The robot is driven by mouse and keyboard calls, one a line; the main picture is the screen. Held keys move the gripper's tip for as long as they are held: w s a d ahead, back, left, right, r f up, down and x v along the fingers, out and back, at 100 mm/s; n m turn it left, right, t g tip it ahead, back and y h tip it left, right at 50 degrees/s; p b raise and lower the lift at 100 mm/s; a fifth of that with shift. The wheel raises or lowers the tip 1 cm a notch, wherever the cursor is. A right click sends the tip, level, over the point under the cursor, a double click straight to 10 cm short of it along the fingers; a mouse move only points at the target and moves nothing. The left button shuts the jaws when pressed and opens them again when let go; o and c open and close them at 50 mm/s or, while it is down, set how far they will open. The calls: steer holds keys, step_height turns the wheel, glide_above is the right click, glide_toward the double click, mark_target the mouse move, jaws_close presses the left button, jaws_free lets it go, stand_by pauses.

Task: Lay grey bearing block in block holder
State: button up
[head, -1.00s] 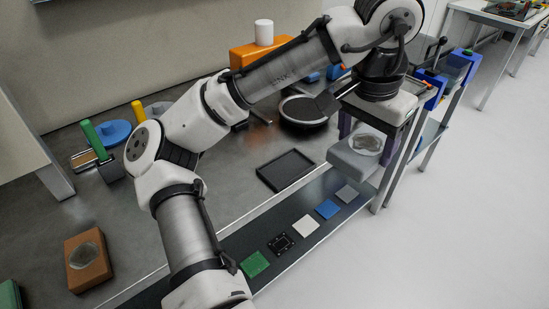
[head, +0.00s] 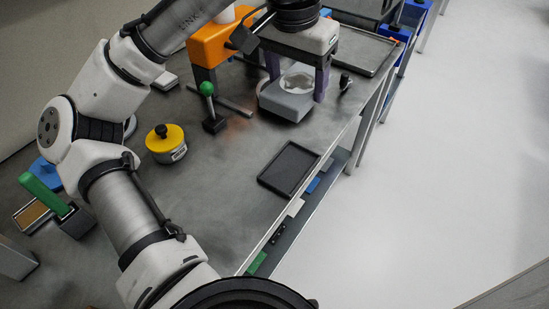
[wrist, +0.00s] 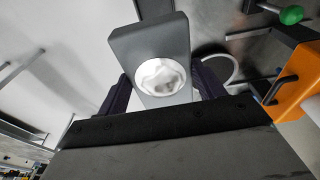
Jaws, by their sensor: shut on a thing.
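The grey bearing block (head: 286,103), with a pale round recess in its top, is between the purple fingers of my gripper (head: 296,82), which is shut on it. The block hangs over the bench, beyond the shallow black tray in the head view. In the wrist view the block (wrist: 150,48) sits between the finger tips (wrist: 158,85), its recess facing the camera. The shallow black tray (head: 263,180), which looks like the block holder, lies empty near the bench's right edge. It is not clearly seen in the wrist view.
An orange machine (head: 208,47) stands left of the block. A green-knobbed lever (head: 207,88) and a yellow round pot (head: 165,144) stand on the bench. A lower shelf with coloured squares runs along the edge. Bench left of the tray is clear.

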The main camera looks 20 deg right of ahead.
steer(key=shift+w+a+f, duration=0.1)
steer(key=shift+f, duration=0.05)
step_height(320, 180, down, 19)
steer(key=shift+f, duration=0.3)
steer(key=shift+c, duration=1.2)
steer(key=o, duration=1.6)
steer(key=shift+c, duration=0.2)
step_height(320, 180, up, 12)
steer(key=s+a, duration=0.1)
steer(key=shift+a, duration=0.2)
steer(key=shift+s, duration=0.1)
